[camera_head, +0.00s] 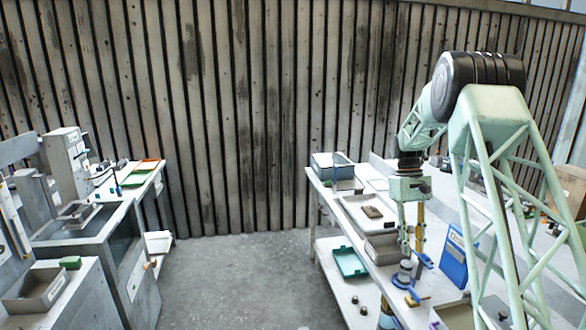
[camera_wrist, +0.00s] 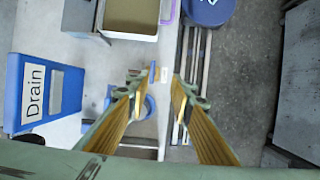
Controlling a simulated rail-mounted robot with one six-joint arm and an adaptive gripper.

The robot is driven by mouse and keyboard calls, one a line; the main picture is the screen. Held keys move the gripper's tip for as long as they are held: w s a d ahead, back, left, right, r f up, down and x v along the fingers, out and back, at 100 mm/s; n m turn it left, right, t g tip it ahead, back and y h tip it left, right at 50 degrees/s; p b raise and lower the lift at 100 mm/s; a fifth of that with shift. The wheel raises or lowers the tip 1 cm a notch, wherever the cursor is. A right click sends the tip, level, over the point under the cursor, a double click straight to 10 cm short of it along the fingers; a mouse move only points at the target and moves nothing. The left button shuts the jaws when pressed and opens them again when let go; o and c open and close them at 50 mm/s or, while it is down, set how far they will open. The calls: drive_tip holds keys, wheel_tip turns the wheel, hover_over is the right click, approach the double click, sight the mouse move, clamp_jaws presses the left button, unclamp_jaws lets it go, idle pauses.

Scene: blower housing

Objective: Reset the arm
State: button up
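My gripper (camera_head: 412,254) hangs from my raised arm over the right-hand workbench, pointing down near the bench's front edge. In the wrist view its two yellow-lined fingers (camera_wrist: 160,92) stand apart, and I see nothing held between them. A grey cylindrical part with a blue base (camera_head: 403,276) stands on the bench just below the fingers in the head view. A blue curved edge (camera_wrist: 150,106) shows beyond the fingers in the wrist view, partly hidden by the left one.
A blue "Drain" bin (camera_wrist: 30,98) stands beside my gripper, also in the head view (camera_head: 454,262). A grey bin (camera_head: 384,250) and a tray with a brown part (camera_head: 352,206) are close by. A teal tray (camera_head: 349,263) lies on the lower shelf. The floor aisle (camera_head: 240,275) is clear.

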drive_tip(key=s+a+r+t+b, duration=0.2)
drive_tip(key=s+a+r, duration=0.4)
drive_tip(key=s+r, duration=0.55)
drive_tip(key=s+a+r+t+b, duration=0.2)
drive_tip(key=s+a+r, duration=0.4)
drive_tip(key=s+r, duration=0.55)
drive_tip(key=s+a+f+t+b, duration=0.1)
drive_tip(key=s+a, duration=0.1)
drive_tip(key=s, duration=0.9)
drive_tip(key=s+a+f+m+t+b, duration=0.1)
drive_tip(key=s+a, duration=0.2)
drive_tip(key=s, duration=0.8)
drive_tip(key=s+a+f+t+b, duration=0.1)
drive_tip(key=s+a+f+t, duration=0.1)
drive_tip(key=s, duration=0.9)
drive_tip(key=shift+a+m+y, duration=0.25)
drive_tip(key=shift+m+y, duration=0.15)
